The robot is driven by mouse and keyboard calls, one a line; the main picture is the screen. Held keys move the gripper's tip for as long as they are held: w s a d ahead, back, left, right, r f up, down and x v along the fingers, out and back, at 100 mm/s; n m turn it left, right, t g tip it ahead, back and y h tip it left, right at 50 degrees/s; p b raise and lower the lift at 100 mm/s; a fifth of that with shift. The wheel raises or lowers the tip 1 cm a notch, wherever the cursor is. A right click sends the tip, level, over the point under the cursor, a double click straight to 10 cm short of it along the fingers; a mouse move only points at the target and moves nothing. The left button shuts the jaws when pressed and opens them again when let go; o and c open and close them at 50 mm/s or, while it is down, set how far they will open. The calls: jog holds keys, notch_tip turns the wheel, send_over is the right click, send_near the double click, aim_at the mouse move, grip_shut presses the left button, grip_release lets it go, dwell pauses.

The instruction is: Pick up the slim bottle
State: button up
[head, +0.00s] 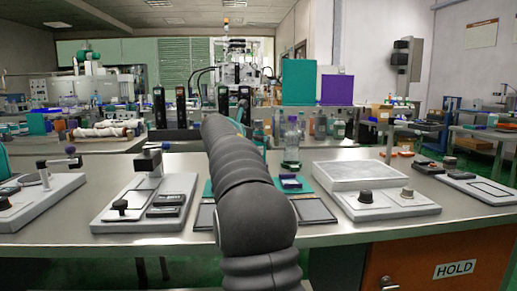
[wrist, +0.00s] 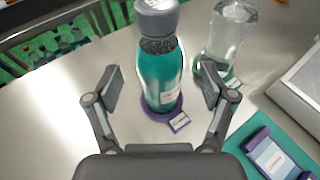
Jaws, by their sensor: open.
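A teal bottle with a grey cap (wrist: 162,75) stands upright on a purple round base with a small label tag in the wrist view. A clear bottle (wrist: 228,45) with a narrowed middle stands to its right on a green base; in the head view a clear bottle (head: 291,143) stands just right of my arm. I cannot read the labels, so the frames do not name the slim bottle. My gripper (wrist: 158,88) is open, its fingers to the left and right of the teal bottle with gaps visible. In the head view my arm hides the gripper.
A teal mat (wrist: 250,130) with a purple-framed labelled item (wrist: 273,160) lies at the lower right. A pale flat-topped device (head: 365,185) stands right on the bench, and a grey device (head: 150,200) left. Bare bench (wrist: 50,120) shows left of the gripper.

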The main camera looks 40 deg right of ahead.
jog(key=shift+x, duration=1.7)
jog(key=c, duration=1.5)
jog(key=shift+r, duration=0.15)
